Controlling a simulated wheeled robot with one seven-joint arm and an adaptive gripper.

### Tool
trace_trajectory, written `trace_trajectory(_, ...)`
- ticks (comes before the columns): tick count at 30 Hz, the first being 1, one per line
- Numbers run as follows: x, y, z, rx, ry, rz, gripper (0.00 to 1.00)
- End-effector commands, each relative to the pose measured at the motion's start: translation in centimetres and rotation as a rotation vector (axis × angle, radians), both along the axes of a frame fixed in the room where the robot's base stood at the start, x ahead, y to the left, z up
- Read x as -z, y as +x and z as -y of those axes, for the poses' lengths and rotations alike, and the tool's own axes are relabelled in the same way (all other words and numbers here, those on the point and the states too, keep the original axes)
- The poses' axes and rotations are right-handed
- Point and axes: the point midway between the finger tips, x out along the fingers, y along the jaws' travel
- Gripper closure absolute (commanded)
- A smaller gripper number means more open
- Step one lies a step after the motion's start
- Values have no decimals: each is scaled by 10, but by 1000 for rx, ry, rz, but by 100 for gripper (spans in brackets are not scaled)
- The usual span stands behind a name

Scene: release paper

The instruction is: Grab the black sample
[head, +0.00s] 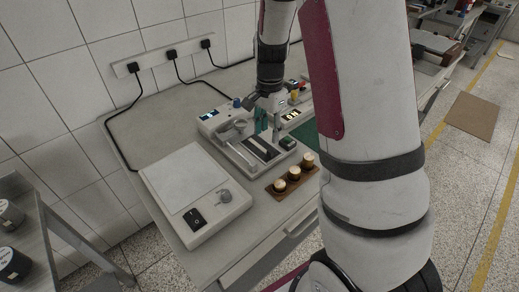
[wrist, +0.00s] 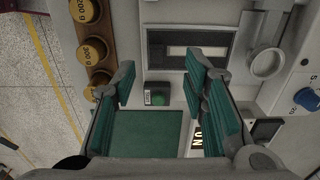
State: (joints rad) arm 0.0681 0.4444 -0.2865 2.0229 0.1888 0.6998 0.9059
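A black strip (head: 258,148), which looks like the black sample, lies on the pale tester bed (head: 236,152). In the wrist view the dark strip (wrist: 190,51) shows with a pale bar inside a light frame, near the top. My gripper (head: 268,118) hangs over the back of the tester, pointing down. In the wrist view my gripper (wrist: 160,72) has its two teal-padded fingers spread wide with nothing between them. The strip is apart from the fingers, beyond the right fingertip. The exact height of the fingers above the tester cannot be told.
A wooden rack (head: 272,192) with gold-topped weights stands in front of the tester. A green button (wrist: 158,98) and a green mat (wrist: 146,137) show below the fingers. A white panel device (head: 186,180) stands to the left. A round cup (wrist: 266,62) and blue knob (wrist: 307,98) are near the right finger.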

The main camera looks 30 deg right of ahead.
Motion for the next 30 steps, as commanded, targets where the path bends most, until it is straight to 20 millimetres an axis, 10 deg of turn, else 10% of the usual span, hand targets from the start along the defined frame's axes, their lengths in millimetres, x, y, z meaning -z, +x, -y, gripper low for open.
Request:
trace_trajectory(19, 70, -5, 0, 0, 1, -1, 60)
trace_trajectory(30, 76, -4, 0, -1, 0, 1, 71)
